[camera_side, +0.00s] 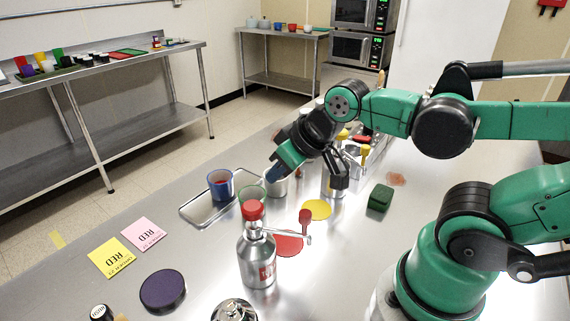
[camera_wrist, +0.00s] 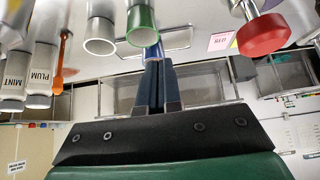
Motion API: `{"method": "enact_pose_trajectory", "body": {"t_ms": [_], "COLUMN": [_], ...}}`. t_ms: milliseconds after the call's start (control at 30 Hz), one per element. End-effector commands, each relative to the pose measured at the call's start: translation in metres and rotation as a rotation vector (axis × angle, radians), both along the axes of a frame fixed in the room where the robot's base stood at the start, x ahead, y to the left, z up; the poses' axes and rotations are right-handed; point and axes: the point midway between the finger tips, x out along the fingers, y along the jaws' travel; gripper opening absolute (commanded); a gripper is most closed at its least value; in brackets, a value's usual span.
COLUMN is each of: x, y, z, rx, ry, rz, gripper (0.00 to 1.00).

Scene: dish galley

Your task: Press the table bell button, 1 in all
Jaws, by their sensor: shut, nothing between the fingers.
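In the side view, a shiny silver dome (camera_side: 235,310) that looks like the table bell stands at the bottom edge, partly cut off. Its top button is small and hard to make out. My gripper (camera_side: 271,177) is well behind it, over the cups near the tray, tilted down to the left. In the wrist view, the dark blue fingers of my gripper (camera_wrist: 155,68) are together with nothing between them. I do not see the bell in the wrist view.
A steel bottle with a red cap (camera_side: 253,211) stands between my gripper and the dome. A blue cup (camera_side: 220,184) sits on the tray (camera_side: 196,212); a green cup (camera_wrist: 142,22) is close to my fingertips. A purple disc (camera_side: 163,291) lies left of the dome.

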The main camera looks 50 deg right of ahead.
Motion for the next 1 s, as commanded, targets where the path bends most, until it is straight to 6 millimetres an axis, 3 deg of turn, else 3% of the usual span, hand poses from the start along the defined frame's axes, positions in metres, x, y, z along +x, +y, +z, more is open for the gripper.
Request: {"method": "enact_pose_trajectory", "body": {"t_ms": [667,867,1000], "x": [0.000,0.000,0.000], "y": [0.000,0.000,0.000], "z": [0.005,0.035,0.067], "rx": [0.000,0.000,0.000], "ry": [0.000,0.000,0.000], "rz": [0.000,0.000,0.000], "gripper": [0.00,0.00,0.00]}}
